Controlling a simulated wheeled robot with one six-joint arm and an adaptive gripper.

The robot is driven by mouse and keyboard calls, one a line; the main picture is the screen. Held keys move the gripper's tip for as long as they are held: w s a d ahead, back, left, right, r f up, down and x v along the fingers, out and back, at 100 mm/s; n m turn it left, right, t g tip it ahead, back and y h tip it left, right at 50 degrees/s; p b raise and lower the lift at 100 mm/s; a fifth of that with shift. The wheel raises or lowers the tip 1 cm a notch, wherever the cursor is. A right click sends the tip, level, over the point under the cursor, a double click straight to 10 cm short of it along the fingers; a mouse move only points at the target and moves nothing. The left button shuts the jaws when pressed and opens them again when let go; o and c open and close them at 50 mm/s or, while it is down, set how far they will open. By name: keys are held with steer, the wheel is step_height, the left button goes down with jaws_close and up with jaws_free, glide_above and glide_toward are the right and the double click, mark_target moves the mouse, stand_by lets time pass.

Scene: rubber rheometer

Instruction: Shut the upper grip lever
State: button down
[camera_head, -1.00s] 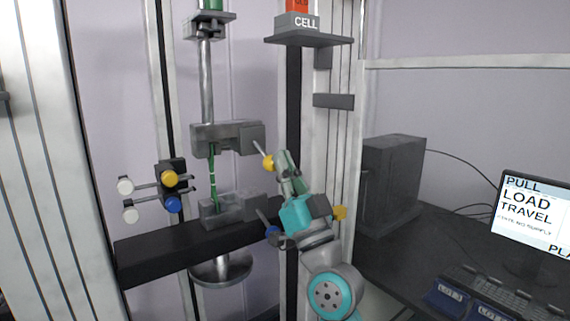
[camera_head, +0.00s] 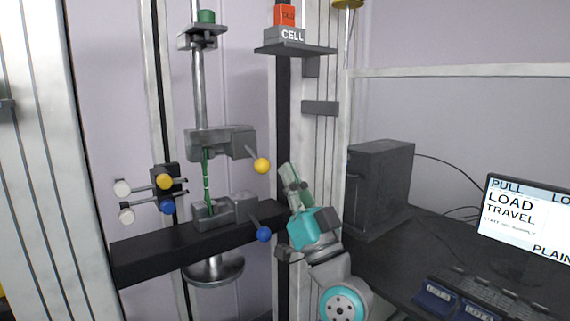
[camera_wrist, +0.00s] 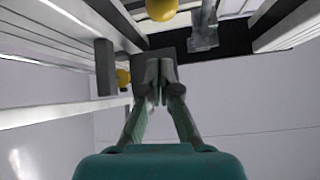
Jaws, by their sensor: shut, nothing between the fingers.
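The upper grip (camera_head: 222,142) is a grey block with a short lever pointing down and right, ending in a yellow ball knob (camera_head: 262,165). The lower grip (camera_head: 224,211) has a similar lever with a blue ball knob (camera_head: 263,233). A thin green specimen (camera_head: 207,178) spans the two grips. My gripper (camera_head: 286,170) is shut and empty, just right of the yellow knob, with a small gap in the picture. In the wrist view my fingertips (camera_wrist: 158,65) are together and the yellow knob (camera_wrist: 161,8) is at the top edge, apart from them.
A black crossbeam (camera_head: 150,251) runs below the grips. Yellow, blue and white knobs on rods (camera_head: 166,181) stand left of the grips. A white upright frame (camera_head: 320,150) is behind my gripper. A dark box (camera_head: 380,185) and a monitor (camera_head: 528,222) stand on the bench at right.

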steer(key=shift+w+a+f+v, duration=0.1)
steer(key=shift+f+v, duration=0.05)
steer(key=shift+v, duration=0.8)
steer(key=shift+w+a+f+v, duration=0.1)
steer(key=shift+w+f+v, duration=0.05)
steer(key=shift+v, duration=0.8)
steer(key=shift+w+f+v, duration=0.1)
steer(key=shift+v, duration=0.8)
steer(key=s+d+f+m+g+h, duration=0.1)
steer(key=s+d+f+m+h, duration=0.2)
steer(key=f, duration=0.8)
steer(key=s+d+f+g+h, duration=0.1)
steer(key=s+d+f+h, duration=0.25)
steer(key=s+f, duration=0.45)
steer(key=s+d+f+m+g+h, duration=0.15)
steer(key=f+h, duration=0.25)
steer(key=f, duration=0.9)
steer(key=s+d+f+g+h, duration=0.1)
steer(key=s+d+f, duration=0.1)
steer(key=s+f, duration=0.5)
steer(key=s+d+f+g+h, duration=0.1)
steer(key=s+d+f, duration=0.15)
steer(key=s, duration=0.85)
steer(key=s+f+n+g, duration=0.1)
steer(key=s+g, duration=0.2)
steer(key=s, duration=1.4)
steer(key=shift+d, duration=0.35)
steer(key=shift+w+f+n+h, duration=0.1)
steer(key=shift+w+n+h, duration=0.05)
steer(key=shift+n+h, duration=0.1)
